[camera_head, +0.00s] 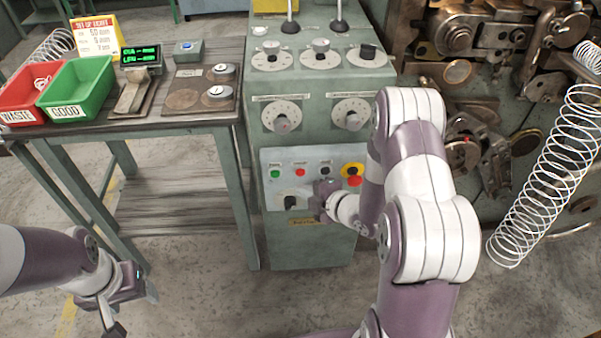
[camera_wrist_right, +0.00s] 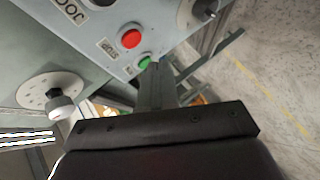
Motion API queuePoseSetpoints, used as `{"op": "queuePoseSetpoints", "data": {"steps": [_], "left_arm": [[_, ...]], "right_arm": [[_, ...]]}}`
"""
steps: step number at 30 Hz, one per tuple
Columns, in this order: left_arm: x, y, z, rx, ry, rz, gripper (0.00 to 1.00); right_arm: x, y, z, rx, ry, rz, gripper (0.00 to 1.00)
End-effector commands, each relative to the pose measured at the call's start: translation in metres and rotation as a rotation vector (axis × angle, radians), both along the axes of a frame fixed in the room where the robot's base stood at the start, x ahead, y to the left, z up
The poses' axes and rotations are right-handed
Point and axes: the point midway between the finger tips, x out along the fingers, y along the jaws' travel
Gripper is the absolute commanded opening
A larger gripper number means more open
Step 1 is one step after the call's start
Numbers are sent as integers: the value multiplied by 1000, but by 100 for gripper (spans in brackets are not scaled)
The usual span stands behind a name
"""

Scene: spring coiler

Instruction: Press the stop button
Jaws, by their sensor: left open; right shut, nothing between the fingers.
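The red stop button (camera_head: 300,172) is on the front panel of the grey-green machine, between a green button (camera_head: 275,174) and a black button (camera_head: 325,171). In the right wrist view the red button (camera_wrist_right: 131,38) has a label beside it, and the green button (camera_wrist_right: 144,62) shows just at the fingertips. My right gripper (camera_head: 318,202) is shut and empty in front of the panel, below the black button. In the right wrist view its fingers (camera_wrist_right: 157,75) point toward the panel; contact cannot be told. My left gripper (camera_head: 132,308) is open and empty at the lower left.
A yellow-ringed red mushroom button (camera_head: 353,172) is at the panel's right, close to my right arm. A rotary knob (camera_head: 292,199) is below the buttons. A table at left holds a red bin (camera_head: 30,92) and a green bin (camera_head: 78,90). A large spring (camera_head: 550,170) hangs at right.

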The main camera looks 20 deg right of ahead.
Motion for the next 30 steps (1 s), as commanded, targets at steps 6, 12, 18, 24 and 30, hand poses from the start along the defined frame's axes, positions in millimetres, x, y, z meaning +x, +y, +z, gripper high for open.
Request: {"op": "queuePoseSetpoints", "data": {"steps": [6,12,18,24,30], "left_arm": [[0,0,-3,0,0,0,65],[0,0,-3,0,0,0,65],[0,0,-3,0,0,0,65],[0,0,-3,0,0,0,65],[0,0,-3,0,0,0,65]], "right_arm": [[17,-5,-1,-1,0,0,0],[20,-6,0,0,0,-1,0],[20,-6,0,0,0,-1,0],[20,-6,0,0,0,-1,0],[20,-6,0,0,0,-1,0]]}}
